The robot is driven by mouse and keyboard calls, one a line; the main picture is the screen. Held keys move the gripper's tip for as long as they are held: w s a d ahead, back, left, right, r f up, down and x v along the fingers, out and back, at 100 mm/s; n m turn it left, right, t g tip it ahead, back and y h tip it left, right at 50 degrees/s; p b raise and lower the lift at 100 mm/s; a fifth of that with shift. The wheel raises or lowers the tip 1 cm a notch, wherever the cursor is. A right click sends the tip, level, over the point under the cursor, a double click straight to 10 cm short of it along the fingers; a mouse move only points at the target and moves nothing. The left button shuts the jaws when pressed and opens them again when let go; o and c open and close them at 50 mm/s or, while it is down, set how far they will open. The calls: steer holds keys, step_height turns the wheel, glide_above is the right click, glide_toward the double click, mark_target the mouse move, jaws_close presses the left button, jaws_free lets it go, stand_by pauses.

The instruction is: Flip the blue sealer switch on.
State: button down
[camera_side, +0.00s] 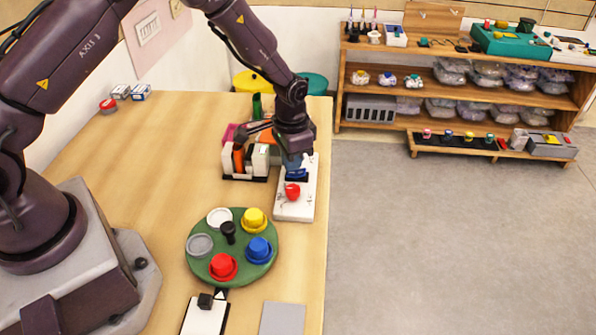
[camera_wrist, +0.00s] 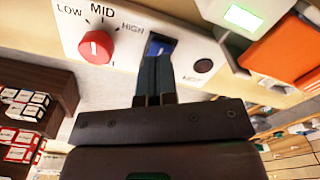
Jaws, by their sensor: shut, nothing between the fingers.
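The sealer is a white panel (camera_side: 308,197) lying at the table's right edge in the side view, and its panel (camera_wrist: 130,24) fills the top of the wrist view. Its blue switch (camera_wrist: 161,42) sits in a dark slot, partly covered by my fingers; I cannot tell which way it is tipped. In the side view the blue switch (camera_side: 297,176) is just below the fingertips. My gripper (camera_wrist: 157,62) is shut and empty, its tips at or very near the switch; contact is unclear. My gripper (camera_side: 294,165) points down over the panel.
A red knob (camera_wrist: 97,46) beside the switch points towards MID. A round indicator (camera_wrist: 203,66) looks dark. A rack of orange and white items (camera_side: 246,160) stands close left of my gripper. A green turntable (camera_side: 238,274) with coloured caps is nearer the camera.

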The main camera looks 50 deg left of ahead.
mark_target(292, 173)
steer(key=shift+r, duration=2.9)
steer(key=s+r+n+t, duration=0.3)
steer(key=s+r+t, duration=0.2)
steer(key=s+r, duration=1.9)
steer(key=shift+s+a+r+t, duration=0.25)
steer(key=shift+s+r+t, duration=0.05)
steer(key=shift+s, duration=0.05)
